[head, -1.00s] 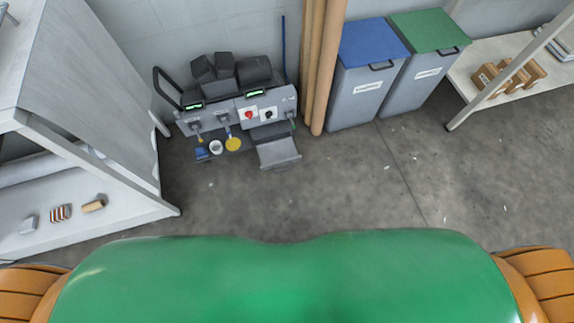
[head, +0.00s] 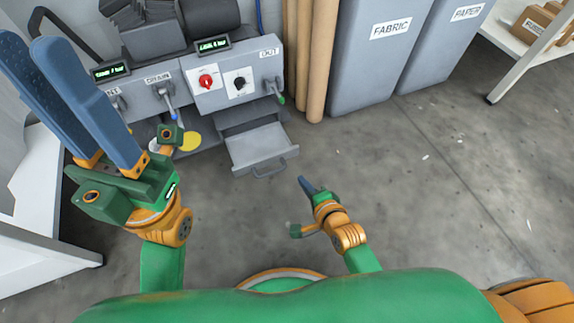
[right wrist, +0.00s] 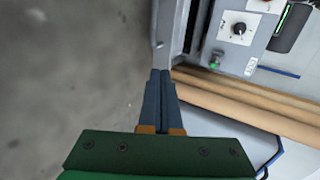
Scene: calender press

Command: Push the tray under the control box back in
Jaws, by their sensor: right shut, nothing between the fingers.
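The grey tray (head: 258,146) sticks out toward me from under the grey control box (head: 260,70), with its handle (head: 272,173) on the front edge. It also shows beyond the fingertips in the right wrist view (right wrist: 175,45). My right gripper (head: 303,181) is shut and empty, in front of the tray and a little right of its handle, apparently apart from it. Its blue fingers lie together in the right wrist view (right wrist: 163,75). My left gripper (head: 32,38) is raised at the left with its blue fingers up.
The box carries a red knob (head: 206,81), a black knob (head: 239,83) and levers. Brown tubes (head: 322,60) stand right of it, then a grey fabric bin (head: 375,70). A white rack stands at the left. The floor in front of the tray is clear.

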